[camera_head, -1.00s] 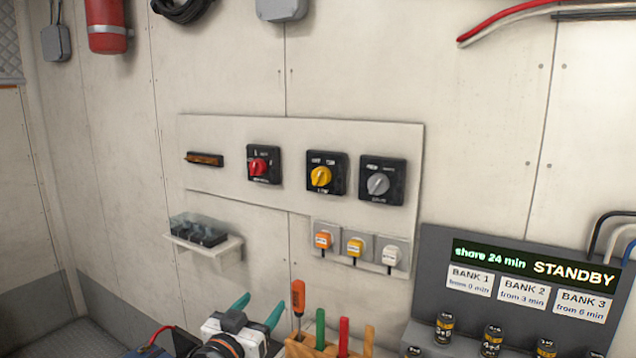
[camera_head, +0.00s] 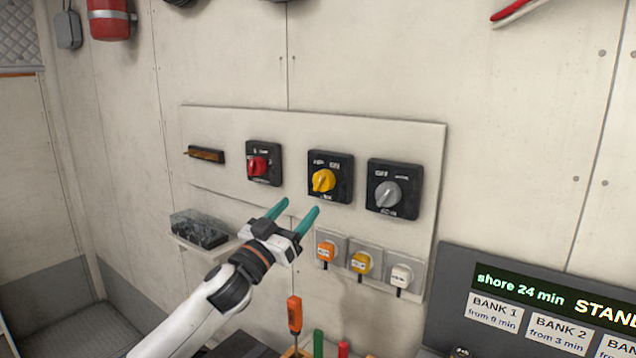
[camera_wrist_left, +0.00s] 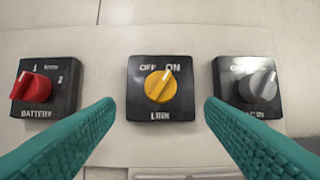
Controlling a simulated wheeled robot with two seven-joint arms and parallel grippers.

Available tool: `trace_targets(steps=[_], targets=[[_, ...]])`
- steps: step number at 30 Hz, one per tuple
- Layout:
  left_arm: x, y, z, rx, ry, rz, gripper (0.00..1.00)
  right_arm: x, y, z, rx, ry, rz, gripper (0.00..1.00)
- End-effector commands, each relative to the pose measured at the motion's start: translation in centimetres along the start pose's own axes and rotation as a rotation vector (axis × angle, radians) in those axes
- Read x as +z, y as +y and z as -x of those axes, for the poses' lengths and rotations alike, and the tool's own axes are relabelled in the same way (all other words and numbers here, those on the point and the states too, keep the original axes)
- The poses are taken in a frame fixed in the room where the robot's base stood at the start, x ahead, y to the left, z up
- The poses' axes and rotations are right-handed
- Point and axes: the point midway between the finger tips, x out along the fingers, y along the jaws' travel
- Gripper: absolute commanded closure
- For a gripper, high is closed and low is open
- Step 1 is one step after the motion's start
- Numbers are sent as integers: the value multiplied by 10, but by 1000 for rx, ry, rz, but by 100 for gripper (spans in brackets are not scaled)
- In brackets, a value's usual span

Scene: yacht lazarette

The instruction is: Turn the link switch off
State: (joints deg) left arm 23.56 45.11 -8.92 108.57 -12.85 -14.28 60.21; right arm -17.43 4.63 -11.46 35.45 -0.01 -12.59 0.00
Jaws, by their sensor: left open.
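The link switch (camera_head: 330,178) is a black square plate with a yellow knob on the wall panel. In the left wrist view the link switch (camera_wrist_left: 160,88) reads OFF at upper left, ON at upper right and LINK below. Its yellow knob is tilted with its upper end toward ON. My left gripper (camera_head: 298,205) is open, its teal fingers pointing up at the panel, below and a little left of the knob. In the left wrist view its fingers spread either side below the link switch, apart from it. My right gripper is not in view.
A red-knobbed battery switch (camera_head: 263,163) is left of the link switch and a grey-knobbed switch (camera_head: 393,189) is right. Several plugs in sockets (camera_head: 361,262) sit below. A small shelf (camera_head: 190,247) is at lower left. A display stand (camera_head: 455,290) stands at lower right.

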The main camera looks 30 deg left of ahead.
Motion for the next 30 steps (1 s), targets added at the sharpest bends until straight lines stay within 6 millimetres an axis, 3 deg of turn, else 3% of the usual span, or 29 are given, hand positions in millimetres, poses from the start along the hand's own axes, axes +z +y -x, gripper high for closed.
trace_targets(steps=[3,10,15,24,25,30], targets=[[6,0,-29,0,-2,0,36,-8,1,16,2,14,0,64],[3,0,-67,2,-1,2,36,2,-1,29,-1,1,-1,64],[1,0,-79,0,0,1,36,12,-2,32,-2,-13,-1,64],[-1,0,-81,0,1,0,36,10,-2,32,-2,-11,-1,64],[0,0,-81,0,1,0,38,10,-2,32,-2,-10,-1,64],[0,0,-81,0,1,0,66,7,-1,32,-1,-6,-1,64]])
